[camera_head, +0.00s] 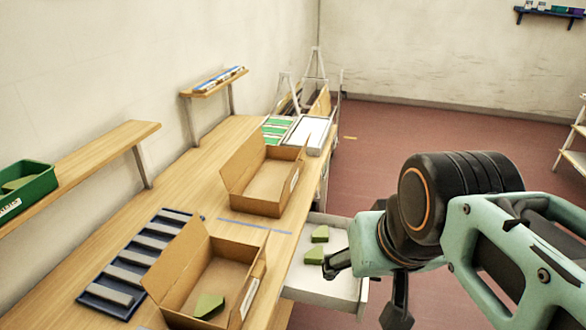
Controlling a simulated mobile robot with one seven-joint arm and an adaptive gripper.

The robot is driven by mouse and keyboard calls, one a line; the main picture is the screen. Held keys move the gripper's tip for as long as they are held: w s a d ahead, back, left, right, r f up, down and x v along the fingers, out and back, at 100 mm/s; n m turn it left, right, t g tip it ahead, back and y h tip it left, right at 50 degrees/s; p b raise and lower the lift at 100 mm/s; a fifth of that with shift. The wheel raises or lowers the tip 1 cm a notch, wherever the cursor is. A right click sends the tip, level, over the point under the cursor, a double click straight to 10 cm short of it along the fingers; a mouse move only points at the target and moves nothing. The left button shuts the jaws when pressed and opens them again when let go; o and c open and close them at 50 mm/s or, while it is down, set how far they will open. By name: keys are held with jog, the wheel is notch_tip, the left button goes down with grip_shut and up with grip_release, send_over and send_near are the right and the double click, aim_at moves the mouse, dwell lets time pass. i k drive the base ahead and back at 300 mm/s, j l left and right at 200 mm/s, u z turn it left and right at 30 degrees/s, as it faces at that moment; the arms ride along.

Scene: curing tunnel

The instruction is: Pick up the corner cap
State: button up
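Green corner-cap-like pieces show in two places. Two lie in an open white drawer (345,289): a far one (320,234) and a nearer one (314,256). A third green piece (208,306) lies in the nearest open cardboard box (188,290). I cannot tell which one the task means. My gripper (364,287) is over the right part of the drawer, its dark fingers spread apart with nothing visible between them. Its left finger is close to the right of the nearer piece in the picture. My gripper and arm hide part of the drawer.
A second open cardboard box (262,208) stands farther back on the wooden bench (185,206). A blue tray (110,308) of grey bars lies at left. A wall shelf holds a green bin (38,182). Red floor (400,150) is clear beyond the drawer.

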aim_at(321, 236)
jog(key=i+l+z, duration=0.3)
jog(key=l, duration=0.15)
jog(key=i+l+z, duration=0.1)
jog(key=l+z, duration=0.25)
jog(key=i+l+z, duration=0.55)
jog(key=i, duration=0.25)
jog(key=i+u, duration=0.4)
jog(key=i+l+u, duration=0.15)
jog(key=i+u, duration=0.2)
jog(key=i, duration=0.15)
jog(key=i+u, duration=0.2)
jog(key=u, duration=0.2)
jog(key=i+u, duration=0.15)
jog(key=u, duration=0.2)
jog(key=i+l+u, duration=0.15)
jog(key=u, duration=0.25)
jog(key=i+u, duration=0.1)
jog(key=u, duration=0.3)
jog(key=i+u, duration=0.1)
jog(key=u, duration=0.3)
jog(key=l+u, duration=0.15)
jog(key=u, duration=0.3)
jog(key=i+u, duration=0.2)
jog(key=u, duration=0.25)
jog(key=i+u, duration=0.2)
jog(key=u, duration=0.25)
